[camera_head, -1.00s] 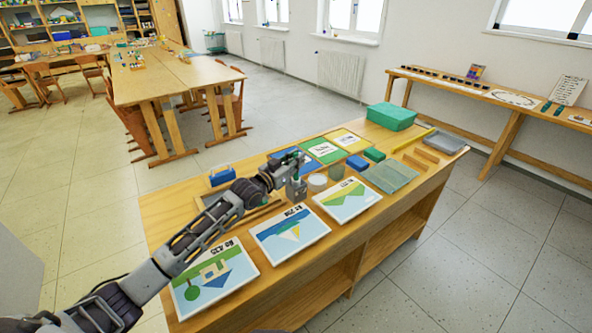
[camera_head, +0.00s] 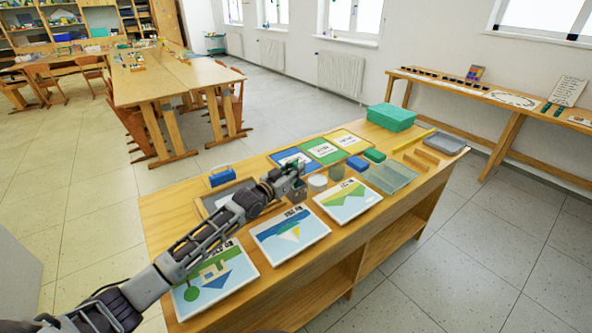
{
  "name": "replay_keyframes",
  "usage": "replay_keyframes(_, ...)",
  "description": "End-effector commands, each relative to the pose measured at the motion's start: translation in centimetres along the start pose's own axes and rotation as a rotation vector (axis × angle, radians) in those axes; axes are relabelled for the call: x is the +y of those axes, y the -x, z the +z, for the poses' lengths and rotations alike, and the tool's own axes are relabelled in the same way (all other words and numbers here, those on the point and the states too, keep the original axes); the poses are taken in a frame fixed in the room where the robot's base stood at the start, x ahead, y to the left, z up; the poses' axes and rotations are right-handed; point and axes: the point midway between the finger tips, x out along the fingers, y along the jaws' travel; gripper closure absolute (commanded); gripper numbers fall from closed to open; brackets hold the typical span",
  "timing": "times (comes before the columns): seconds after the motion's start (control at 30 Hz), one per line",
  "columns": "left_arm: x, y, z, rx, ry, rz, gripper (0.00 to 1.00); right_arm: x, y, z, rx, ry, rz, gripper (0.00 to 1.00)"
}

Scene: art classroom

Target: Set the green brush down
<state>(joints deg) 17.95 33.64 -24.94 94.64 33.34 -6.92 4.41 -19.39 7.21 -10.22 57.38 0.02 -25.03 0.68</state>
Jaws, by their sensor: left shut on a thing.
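My left gripper (camera_head: 296,178) is over the middle of the wooden table (camera_head: 165,215), with its arm coming in from the lower left. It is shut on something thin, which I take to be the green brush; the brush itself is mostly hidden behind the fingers. The fingers are right above a small grey cup (camera_head: 298,194), and I cannot tell whether the brush is inside it. A white round jar (camera_head: 317,183) and a greenish glass (camera_head: 336,173) stand just right of the cup. My right gripper is not in view.
Coloured cards (camera_head: 323,152) lie behind. A green box (camera_head: 391,117) and a clear tray (camera_head: 391,177) are at right.

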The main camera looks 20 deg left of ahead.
Motion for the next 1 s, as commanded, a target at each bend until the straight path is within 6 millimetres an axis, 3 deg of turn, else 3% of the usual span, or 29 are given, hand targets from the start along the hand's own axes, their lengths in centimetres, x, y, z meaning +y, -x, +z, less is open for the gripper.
replay_keyframes(0.1,0.0,0.0,0.3,0.000,0.000,0.000,1.00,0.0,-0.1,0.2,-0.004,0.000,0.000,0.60)
replay_keyframes(0.13,0.0,0.0,0.3,0.000,0.000,0.000,0.81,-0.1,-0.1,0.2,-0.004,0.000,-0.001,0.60)
replay_keyframes(0.3,0.0,0.0,0.2,0.000,0.000,0.000,0.62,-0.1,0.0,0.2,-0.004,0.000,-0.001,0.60)
replay_keyframes(0.73,0.0,0.0,-0.1,0.000,0.000,0.000,0.62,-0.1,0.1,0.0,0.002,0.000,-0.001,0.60)
replay_keyframes(1.0,-0.1,1.2,0.0,-0.002,-0.001,-0.001,0.62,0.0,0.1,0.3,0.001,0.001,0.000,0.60)
